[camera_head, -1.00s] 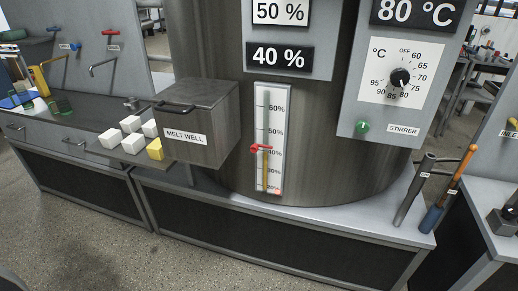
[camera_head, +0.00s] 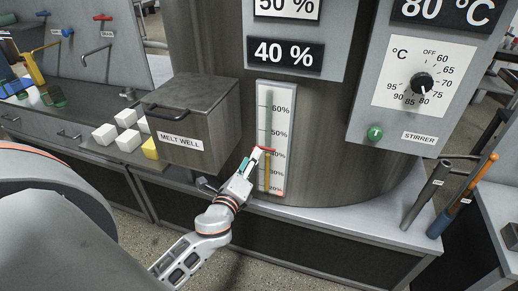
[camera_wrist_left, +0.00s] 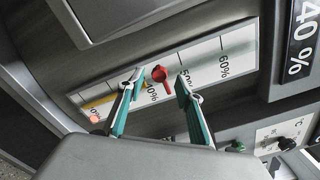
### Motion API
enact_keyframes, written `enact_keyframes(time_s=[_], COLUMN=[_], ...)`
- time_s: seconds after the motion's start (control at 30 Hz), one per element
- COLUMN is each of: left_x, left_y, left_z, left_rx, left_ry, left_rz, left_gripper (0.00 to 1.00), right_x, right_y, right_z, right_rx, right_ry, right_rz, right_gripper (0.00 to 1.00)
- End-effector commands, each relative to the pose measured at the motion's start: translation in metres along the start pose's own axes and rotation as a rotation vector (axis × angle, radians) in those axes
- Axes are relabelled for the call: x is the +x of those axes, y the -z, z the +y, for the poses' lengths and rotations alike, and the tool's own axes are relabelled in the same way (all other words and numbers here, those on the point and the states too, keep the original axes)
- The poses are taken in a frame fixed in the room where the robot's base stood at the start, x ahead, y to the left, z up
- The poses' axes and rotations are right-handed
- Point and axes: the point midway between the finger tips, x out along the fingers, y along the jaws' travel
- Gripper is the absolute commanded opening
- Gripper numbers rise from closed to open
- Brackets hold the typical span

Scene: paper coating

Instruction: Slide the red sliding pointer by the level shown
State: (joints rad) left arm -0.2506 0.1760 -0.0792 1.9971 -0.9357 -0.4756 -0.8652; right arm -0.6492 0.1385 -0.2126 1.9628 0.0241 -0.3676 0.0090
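The red sliding pointer (camera_head: 265,149) sits on the gauge (camera_head: 276,100) just above the 40% mark, near the top of the yellow column (camera_head: 267,172). The wrist view shows the pointer (camera_wrist_left: 160,76) clearly, with its stem sticking out from the scale. My left gripper (camera_head: 254,158) is in front of the gauge, with its fingertips at the pointer. In the wrist view its two teal-padded fingers (camera_wrist_left: 160,77) are apart, one on each side of the pointer, with gaps showing. My right gripper is in neither view.
The MELT WELL box (camera_head: 196,105) stands close left of the gauge, with white blocks (camera_head: 128,140) and a yellow block (camera_head: 150,148) beside it. A panel with a dial (camera_head: 422,83) and a green STIRRER button (camera_head: 375,133) is at the right. Two tools lean beyond.

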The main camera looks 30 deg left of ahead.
Motion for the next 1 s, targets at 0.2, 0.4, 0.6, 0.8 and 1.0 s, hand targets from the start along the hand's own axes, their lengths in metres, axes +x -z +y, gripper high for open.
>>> enact_keyframes(time_s=[0.2, 0.4, 0.6, 0.8, 1.0], left_x=[0.033, 0.047, 0.049, 0.048, 0.048], left_y=[0.000, 0.001, 0.001, 0.001, 0.001], left_z=[-0.001, 0.000, 0.001, 0.001, 0.001], left_rx=[-0.001, -0.003, -0.004, -0.004, -0.004], left_ry=[0.001, 0.000, -0.001, -0.001, -0.001], left_rz=[0.001, 0.002, 0.002, 0.002, 0.002], left_gripper=[0.36, 0.36, 0.36, 0.05, 0.00], right_x=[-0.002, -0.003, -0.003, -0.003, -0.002], right_y=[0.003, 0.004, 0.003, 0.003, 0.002], right_z=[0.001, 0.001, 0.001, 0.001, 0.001], right_rx=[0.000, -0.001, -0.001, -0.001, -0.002], right_ry=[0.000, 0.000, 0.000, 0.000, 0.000], right_rz=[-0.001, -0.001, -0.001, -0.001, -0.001], right_gripper=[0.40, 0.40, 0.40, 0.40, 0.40])
